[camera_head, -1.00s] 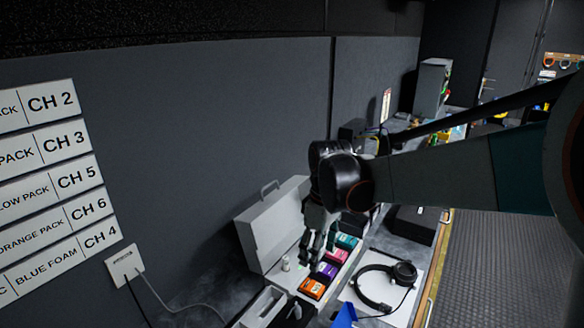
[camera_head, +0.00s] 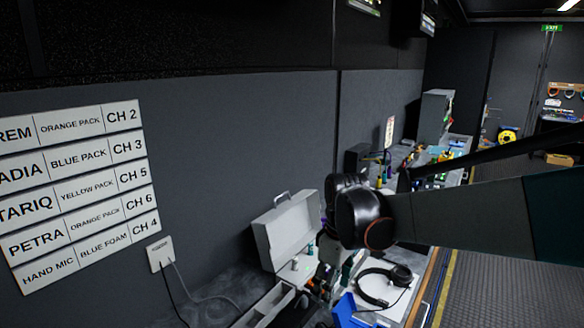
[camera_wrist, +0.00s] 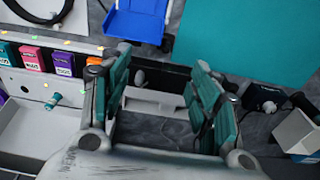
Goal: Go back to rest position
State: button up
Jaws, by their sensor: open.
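My gripper (camera_wrist: 160,95) is open in the wrist view, its two teal-padded fingers apart with nothing held between them. Below it are the grey worktop and a grey tray (camera_wrist: 155,100) with a dark edge. In the head view my arm reaches in from the right and the gripper points down over the bench, where my wrist hides part of it. Its fingertips there are hard to make out.
A case (camera_head: 287,232) stands open against the wall. Coloured packs (camera_wrist: 33,59) sit in a row at left in the wrist view. Headphones (camera_head: 374,287), a blue dustpan-like item (camera_wrist: 136,20) and a label board (camera_head: 85,195) are nearby.

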jog(key=s+d+r+m+t, duration=0.2)
jog(key=s+d+m, duration=0.3)
jog(key=s, duration=0.4)
jog(key=s+d+r+m+t, duration=0.1)
jog(key=s+d+m+t, duration=0.3)
jog(key=s, duration=0.6)
jog(key=shift+s+d+r+m+t+h, duration=0.35)
jog(key=shift+d+m, duration=0.35)
jog(key=shift+d, duration=0.25)
